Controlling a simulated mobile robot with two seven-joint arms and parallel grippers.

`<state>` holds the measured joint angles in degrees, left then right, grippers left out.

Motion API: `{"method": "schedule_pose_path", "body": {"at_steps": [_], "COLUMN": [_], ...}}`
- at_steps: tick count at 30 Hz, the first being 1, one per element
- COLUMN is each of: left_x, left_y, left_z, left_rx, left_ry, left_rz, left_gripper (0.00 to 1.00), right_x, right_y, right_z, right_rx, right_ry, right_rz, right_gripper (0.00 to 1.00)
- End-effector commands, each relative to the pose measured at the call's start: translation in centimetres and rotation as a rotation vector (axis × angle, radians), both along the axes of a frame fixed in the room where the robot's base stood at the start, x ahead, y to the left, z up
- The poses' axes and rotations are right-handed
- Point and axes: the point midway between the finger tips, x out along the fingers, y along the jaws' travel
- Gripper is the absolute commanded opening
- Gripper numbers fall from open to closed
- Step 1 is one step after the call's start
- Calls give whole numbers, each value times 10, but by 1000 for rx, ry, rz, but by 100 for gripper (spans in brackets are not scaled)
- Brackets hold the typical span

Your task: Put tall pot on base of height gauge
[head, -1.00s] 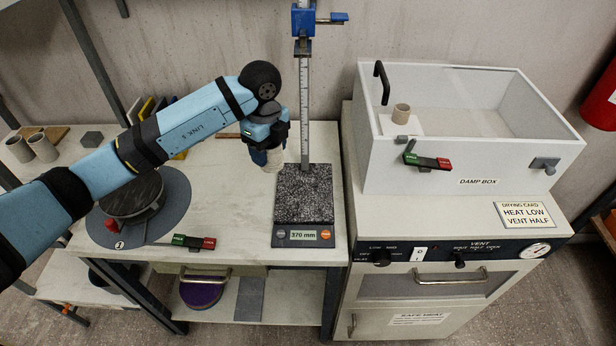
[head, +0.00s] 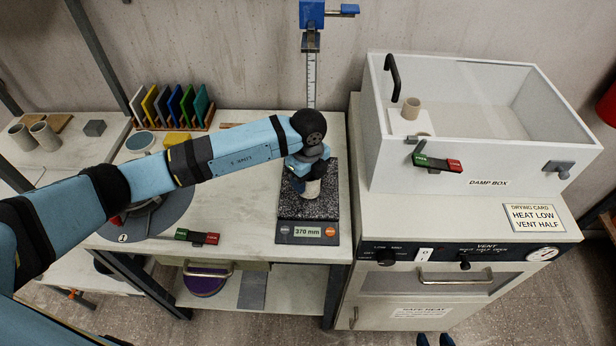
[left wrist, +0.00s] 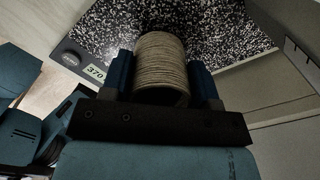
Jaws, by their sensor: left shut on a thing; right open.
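The height gauge stands on the table, with a speckled dark granite base (head: 325,206), a display reading 370 mm and an upright scale (head: 311,80). My left gripper (head: 308,186) is over the base and shut on the tall pot (head: 313,188), a beige ridged cylinder mostly hidden by my wrist in the head view. In the left wrist view the pot (left wrist: 162,66) sits between the two blue fingers with the speckled base (left wrist: 220,30) behind it. I cannot tell whether the pot touches the base. My right gripper is not in view.
A white damp box (head: 480,140) on the cabinet to the right holds a small beige pot (head: 411,108). A round turntable (head: 165,215) is at the left, with a red-and-green tag (head: 197,237) near it. Colored cards (head: 172,105) stand in a rack behind.

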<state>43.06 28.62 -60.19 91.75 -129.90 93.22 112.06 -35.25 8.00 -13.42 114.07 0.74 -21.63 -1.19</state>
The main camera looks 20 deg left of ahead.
Motion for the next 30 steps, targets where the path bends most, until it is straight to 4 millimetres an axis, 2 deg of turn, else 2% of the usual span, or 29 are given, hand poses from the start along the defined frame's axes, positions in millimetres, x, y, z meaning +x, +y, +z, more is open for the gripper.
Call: {"method": "schedule_pose_path", "body": {"at_steps": [11, 12, 15, 23, 26, 30], "left_x": [0, 0, 0, 0, 1, 1], "left_y": [0, 0, 0, 0, 0, 0], "left_z": [-8, -8, -7, -6, 0, 20], "left_rx": [0, 0, 0, 0, -1, -2], "left_ry": [0, 0, 0, -1, -2, -5], "left_rz": [-1, -1, -1, -1, -1, -1], "left_gripper": [31, 57, 80, 80, 80, 80], "right_x": [1, 1, 1, 1, 1, 1], "right_y": [0, 0, 0, 0, 0, 0], "right_z": [1, 1, 1, 1, 1, -2], "right_rx": [2, 2, 2, 1, 1, 1], "right_ry": [-6, -6, -6, -4, -2, -2], "right_rz": [0, 0, 0, 0, 1, 1], "right_gripper": [43, 43, 43, 43, 43, 43]}}
